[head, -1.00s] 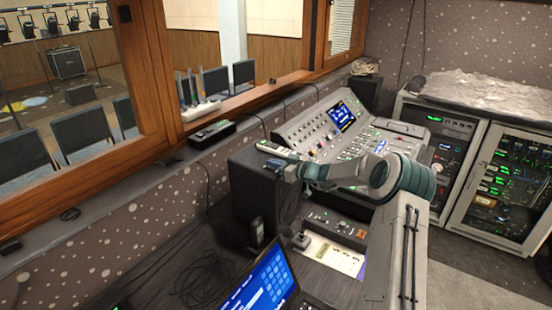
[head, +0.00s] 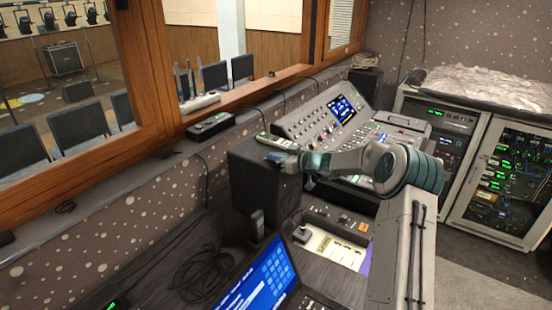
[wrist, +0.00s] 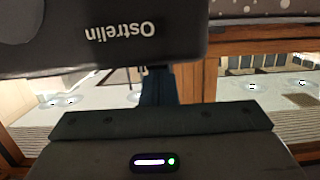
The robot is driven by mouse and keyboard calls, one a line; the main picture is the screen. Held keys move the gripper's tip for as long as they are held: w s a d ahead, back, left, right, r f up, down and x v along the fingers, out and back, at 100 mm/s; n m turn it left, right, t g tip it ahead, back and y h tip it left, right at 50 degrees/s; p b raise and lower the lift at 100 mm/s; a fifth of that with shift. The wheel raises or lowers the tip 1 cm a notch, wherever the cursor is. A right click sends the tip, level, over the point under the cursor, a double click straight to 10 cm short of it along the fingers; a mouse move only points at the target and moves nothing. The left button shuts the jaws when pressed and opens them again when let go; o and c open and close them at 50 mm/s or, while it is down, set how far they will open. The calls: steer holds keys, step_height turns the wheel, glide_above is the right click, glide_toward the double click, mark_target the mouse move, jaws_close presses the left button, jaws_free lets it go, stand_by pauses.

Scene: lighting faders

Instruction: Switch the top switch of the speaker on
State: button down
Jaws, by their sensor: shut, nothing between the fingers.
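The black speaker (head: 250,185) stands on the desk below the window in the head view, with a small green light on its face. My gripper (head: 280,159) is at the speaker's upper edge, at the end of my arm reaching in from the right. In the wrist view, which is upside down, a dark box lettered "Ostrelin" (wrist: 120,32) fills the top. My gripper's dark, shut fingers (wrist: 156,84) reach to its edge. Their tips are hidden, and I cannot tell whether they touch it. I cannot make out the top switch in either view.
A mixing console (head: 345,125) with a lit screen stands behind the speaker. A pale remote-like object (head: 276,141) is close beside my gripper. A laptop (head: 262,278) and a small control panel (head: 330,243) lie in front. The wooden window frame (head: 160,70) is at left.

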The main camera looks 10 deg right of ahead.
steer(key=b+v, duration=0.2)
steer(key=v, duration=0.5)
steer(key=shift+d, duration=0.1)
